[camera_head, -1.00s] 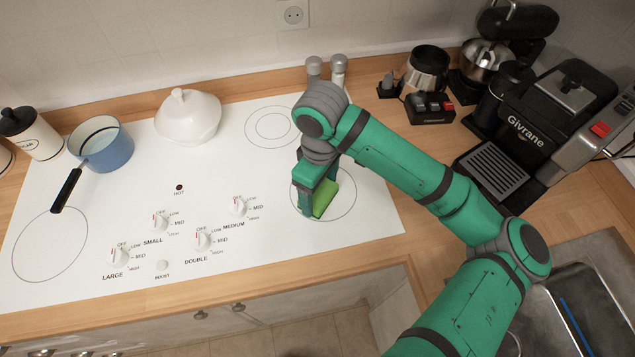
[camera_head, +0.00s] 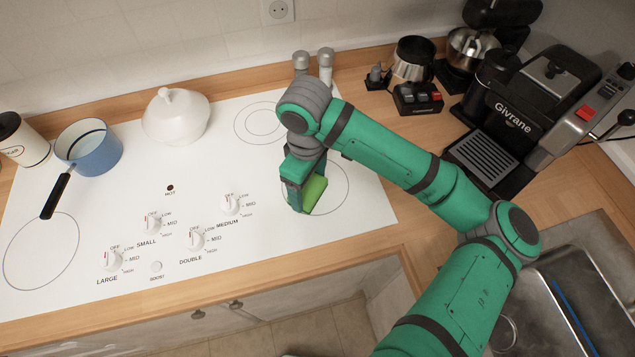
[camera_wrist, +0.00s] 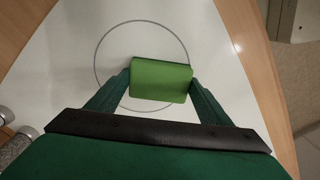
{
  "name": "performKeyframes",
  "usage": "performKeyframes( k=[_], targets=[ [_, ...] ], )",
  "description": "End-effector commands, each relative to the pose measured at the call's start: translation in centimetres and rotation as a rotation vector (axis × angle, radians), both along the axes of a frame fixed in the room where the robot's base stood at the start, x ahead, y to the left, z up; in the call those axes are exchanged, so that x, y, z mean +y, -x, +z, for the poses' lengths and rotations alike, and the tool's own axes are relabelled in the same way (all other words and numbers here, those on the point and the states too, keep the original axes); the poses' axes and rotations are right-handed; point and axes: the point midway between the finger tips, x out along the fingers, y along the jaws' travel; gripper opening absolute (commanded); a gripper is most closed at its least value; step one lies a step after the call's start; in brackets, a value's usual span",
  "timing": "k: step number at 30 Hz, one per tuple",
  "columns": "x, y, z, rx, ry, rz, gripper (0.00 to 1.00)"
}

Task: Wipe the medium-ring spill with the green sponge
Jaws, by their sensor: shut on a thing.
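My gripper (camera_head: 305,188) points down over the front right of the white cooktop and is shut on the green sponge (camera_head: 315,194). In the wrist view, the sponge (camera_wrist: 161,80) sits between both fingertips, a finger at each short side. It is over the medium ring (camera_head: 346,198), a thin circle outline that also shows in the wrist view (camera_wrist: 97,62). I cannot tell whether the sponge touches the surface. No spill shows on the visible part of the ring; the sponge and gripper hide some of it. The medium knob (camera_head: 231,203) is left of the ring.
A blue pot (camera_head: 90,150) and a white lidded dish (camera_head: 176,116) stand on the cooktop's left and back. Two shakers (camera_head: 325,66) stand behind my gripper. A coffee machine (camera_head: 540,105) and a sink (camera_head: 585,290) are at the right. The cooktop around the ring is clear.

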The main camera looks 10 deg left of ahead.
Motion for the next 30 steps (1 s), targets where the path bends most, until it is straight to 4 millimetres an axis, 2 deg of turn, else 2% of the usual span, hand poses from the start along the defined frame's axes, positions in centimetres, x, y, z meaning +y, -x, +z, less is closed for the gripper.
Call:
performKeyframes(
  k=[2, 4, 21, 30],
  targets=[
    [-0.1, 0.0, 0.2, 0.001, 0.000, -0.004, 0.45],
    [-0.1, -0.1, 2.2, -0.004, -0.001, -0.003, 0.45],
    [0.0, 0.0, 7.2, -0.002, 0.001, 0.001, 0.45],
    [0.3, 0.1, 8.1, 0.000, 0.000, 0.008, 0.45]
  ],
)
